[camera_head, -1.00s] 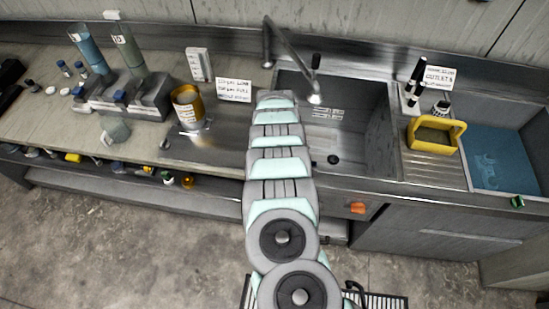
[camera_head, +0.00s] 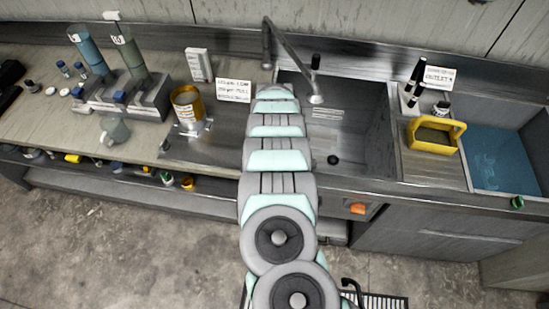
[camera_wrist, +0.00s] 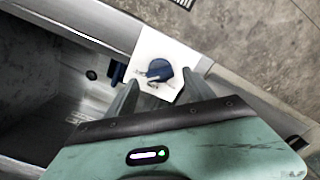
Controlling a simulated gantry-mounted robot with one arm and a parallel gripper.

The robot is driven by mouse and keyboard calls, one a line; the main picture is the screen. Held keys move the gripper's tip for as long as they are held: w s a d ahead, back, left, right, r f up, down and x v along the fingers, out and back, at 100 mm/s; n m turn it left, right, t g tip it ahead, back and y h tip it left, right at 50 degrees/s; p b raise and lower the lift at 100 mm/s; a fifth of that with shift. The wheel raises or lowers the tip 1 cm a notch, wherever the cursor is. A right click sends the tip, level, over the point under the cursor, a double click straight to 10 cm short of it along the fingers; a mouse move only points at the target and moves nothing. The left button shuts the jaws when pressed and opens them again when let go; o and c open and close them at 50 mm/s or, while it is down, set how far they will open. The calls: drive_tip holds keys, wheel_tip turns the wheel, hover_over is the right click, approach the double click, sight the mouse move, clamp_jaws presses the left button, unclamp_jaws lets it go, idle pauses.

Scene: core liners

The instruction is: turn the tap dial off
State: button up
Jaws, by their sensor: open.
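A blue dial (camera_wrist: 158,70) sits on a white plate (camera_wrist: 172,47) with small printed marks in the wrist view. My gripper (camera_wrist: 163,88) is open, with one finger to the left of the dial and one to the right. The fingertips look close to the plate; I cannot tell whether they touch the dial. In the head view this dial does not show, and my arm covers part of the sink's left side. The metal tap (camera_head: 290,55) arches over the sink (camera_head: 358,115).
An orange knob (camera_head: 357,209) is on the cabinet front and a green one (camera_head: 517,202) farther right. A yellow-handled caddy (camera_head: 436,135) stands right of the sink. Left of my arm are a label card (camera_head: 234,90) and an amber container (camera_head: 187,103).

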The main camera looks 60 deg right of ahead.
wheel_tip(320, 180, up, 9)
drive_tip(key=shift+f, duration=0.15)
drive_tip(key=shift+w, duration=0.1)
idle(0.7)
